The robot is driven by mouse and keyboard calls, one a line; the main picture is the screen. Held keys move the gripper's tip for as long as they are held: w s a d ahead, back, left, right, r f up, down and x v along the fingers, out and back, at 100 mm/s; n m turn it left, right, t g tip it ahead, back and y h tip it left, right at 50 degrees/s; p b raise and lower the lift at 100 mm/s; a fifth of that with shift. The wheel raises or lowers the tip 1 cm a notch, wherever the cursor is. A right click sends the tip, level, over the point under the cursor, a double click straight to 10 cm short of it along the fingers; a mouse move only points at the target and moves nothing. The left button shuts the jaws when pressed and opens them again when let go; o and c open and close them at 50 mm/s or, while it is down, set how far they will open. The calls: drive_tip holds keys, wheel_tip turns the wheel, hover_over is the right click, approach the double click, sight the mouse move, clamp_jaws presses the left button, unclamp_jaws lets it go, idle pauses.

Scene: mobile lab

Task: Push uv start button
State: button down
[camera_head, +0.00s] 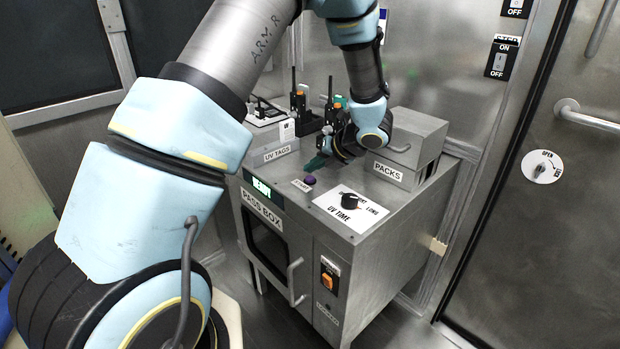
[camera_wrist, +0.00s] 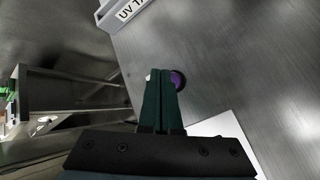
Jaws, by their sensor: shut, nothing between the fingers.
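The purple start button (camera_head: 310,180) sits on top of the metal pass box (camera_head: 330,250), beside a small START label (camera_head: 301,186). The button also shows in the wrist view (camera_wrist: 178,80), partly hidden behind my fingertips. My gripper (camera_head: 314,163) has dark green fingers and is over the box top, just behind and above the button in the head view. In the wrist view its fingers (camera_wrist: 162,78) are shut together with nothing between them, and the tips overlap the button's left edge. I cannot tell whether they touch it.
A UV TIME dial (camera_head: 350,201) on a white plate stands right of the button. The PACKS box (camera_head: 412,150) is behind right, the UV TAGS box (camera_head: 275,150) behind left. Radios (camera_head: 298,100) stand at the back. An orange switch (camera_head: 328,281) is on the front.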

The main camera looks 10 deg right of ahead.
sight(313, 182)
drive_tip(key=shift+f, duration=0.15)
idle(0.7)
drive_tip(key=shift+f+b, duration=0.25)
drive_tip(key=shift+b, duration=0.2)
drive_tip(key=shift+f+b, duration=0.5)
drive_tip(key=shift+f, duration=0.05)
idle(0.5)
drive_tip(key=shift+r, duration=0.1)
drive_tip(key=shift+r+p, duration=0.65)
drive_tip(key=shift+r, duration=0.2)
drive_tip(key=shift+r, duration=0.1)
drive_tip(key=shift+r+p, duration=1.7)
drive_tip(key=shift+r, duration=0.75)
